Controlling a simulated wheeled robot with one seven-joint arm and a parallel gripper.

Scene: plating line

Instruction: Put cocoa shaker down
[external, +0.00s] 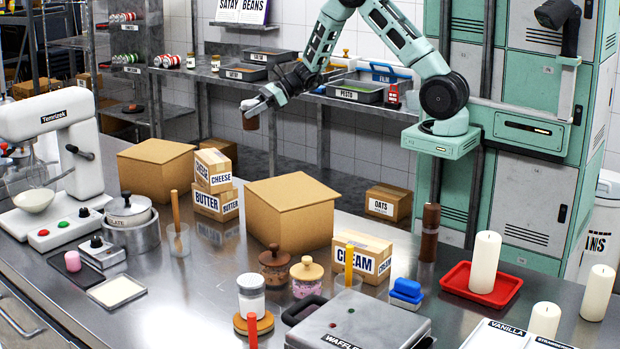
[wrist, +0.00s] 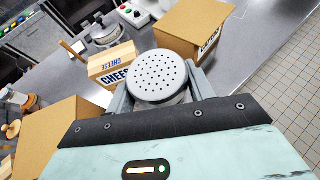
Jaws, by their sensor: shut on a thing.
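The cocoa shaker (wrist: 157,75) shows in the wrist view as a round, pale metal lid with many small holes. It sits between the fingers of my gripper (wrist: 158,100), which is shut on it. In the external view my gripper (external: 260,102) is raised at the back of the counter, above and behind the cheese box. The brown body of the shaker (external: 250,121) hangs below the fingers, clear of the counter. Its underside is hidden in the wrist view.
The steel counter (external: 215,275) holds two large cardboard boxes (external: 290,215), a cheese box (external: 213,171) on a butter box (external: 214,205), jars, and a waffle iron (external: 358,325). A red tray (external: 456,280) with a candle stands right. A wall shelf (external: 225,75) runs behind.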

